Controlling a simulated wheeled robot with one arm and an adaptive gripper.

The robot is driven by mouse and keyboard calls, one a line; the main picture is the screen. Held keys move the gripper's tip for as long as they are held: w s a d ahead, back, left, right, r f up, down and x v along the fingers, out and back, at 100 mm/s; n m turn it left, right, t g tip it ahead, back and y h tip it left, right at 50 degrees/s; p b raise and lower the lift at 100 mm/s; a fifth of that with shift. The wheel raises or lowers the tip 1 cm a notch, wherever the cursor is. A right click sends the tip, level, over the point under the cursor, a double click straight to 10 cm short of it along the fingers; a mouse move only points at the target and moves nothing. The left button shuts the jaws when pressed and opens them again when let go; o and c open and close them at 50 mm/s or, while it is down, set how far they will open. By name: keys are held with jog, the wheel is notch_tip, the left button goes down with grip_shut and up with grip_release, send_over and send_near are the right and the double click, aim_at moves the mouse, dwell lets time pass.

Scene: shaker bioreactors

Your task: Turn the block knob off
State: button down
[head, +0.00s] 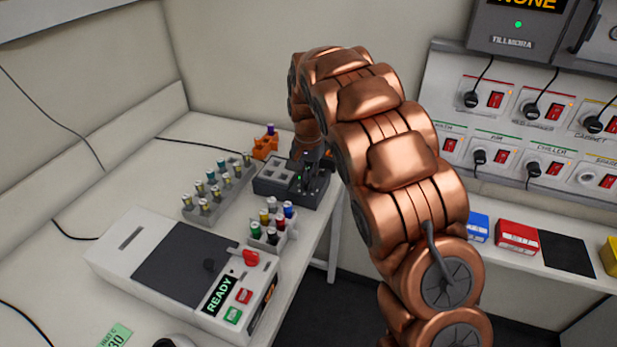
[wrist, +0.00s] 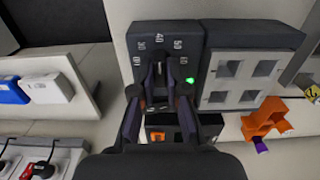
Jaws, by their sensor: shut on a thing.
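The dry block heater (head: 268,188) is a dark box at the back end of the bench, with an empty light-grey block (wrist: 232,98) with square wells. It also shows in the wrist view (wrist: 198,32). My gripper (head: 309,172) is at the heater's control side. In the wrist view my gripper (wrist: 160,78) is shut on the block knob (wrist: 159,70), its fingers on both sides of it. The knob is mostly hidden, and its pointer cannot be read. Numbers including 30, 40 and 50 ring it. A green light (wrist: 190,81) glows beside it.
An orange rack (head: 265,147) stands behind the heater. A shaker (head: 185,265) showing READY is in front, with a red knob (head: 251,258). Sockets with red switches (head: 495,100) line the right wall.

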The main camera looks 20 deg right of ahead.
jog(key=shift+f+n+b, duration=0.1)
jog(key=shift+n+b, duration=0.2)
jog(key=shift+b, duration=0.05)
jog(key=n+b, duration=0.3)
jog(key=b, duration=0.1)
jog(key=shift+f, duration=0.1)
jog(key=n+b, duration=0.3)
jog(key=n, duration=0.2)
jog(key=shift+b, duration=0.35)
jog(key=n+b, duration=0.2)
jog(key=n, duration=0.2)
jog(key=shift+r, duration=0.2)
jog(key=n+b, duration=0.1)
jog(key=n, duration=0.4)
jog(key=shift+n, duration=0.3)
jog(key=c, duration=1.2)
grip_release()
jog(key=shift+r, duration=0.1)
